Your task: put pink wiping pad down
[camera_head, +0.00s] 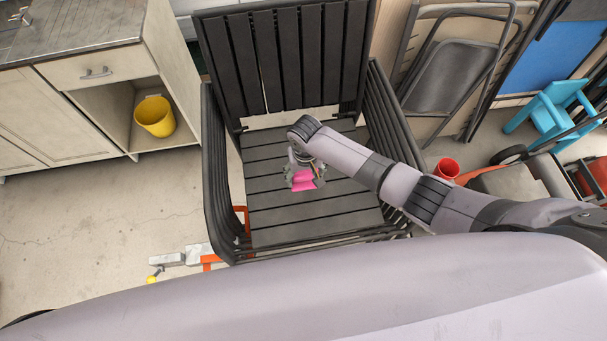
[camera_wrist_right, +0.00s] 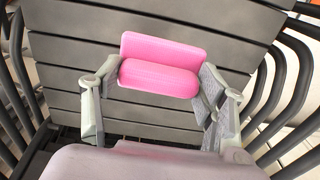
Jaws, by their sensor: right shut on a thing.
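The pink wiping pad (camera_head: 303,181) is at my right gripper, over the slatted seat of a dark chair (camera_head: 275,215). In the right wrist view the pad (camera_wrist_right: 160,77) shows as a pink block with a rounded front part, between the two fingers. My right gripper (camera_head: 304,177) is shut on the pad; its fingers also show in the right wrist view (camera_wrist_right: 160,92), one at each end of the pad. The seat slats lie behind the pad, and I cannot tell whether it touches them. My left gripper is not in view.
The chair's armrests (camera_head: 219,165) rise on both sides of the seat. A cabinet (camera_head: 90,110) with a yellow bucket (camera_head: 155,116) stands at left. A red cup (camera_head: 446,169), a folded chair (camera_head: 445,80) and a blue stool (camera_head: 548,112) are at right.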

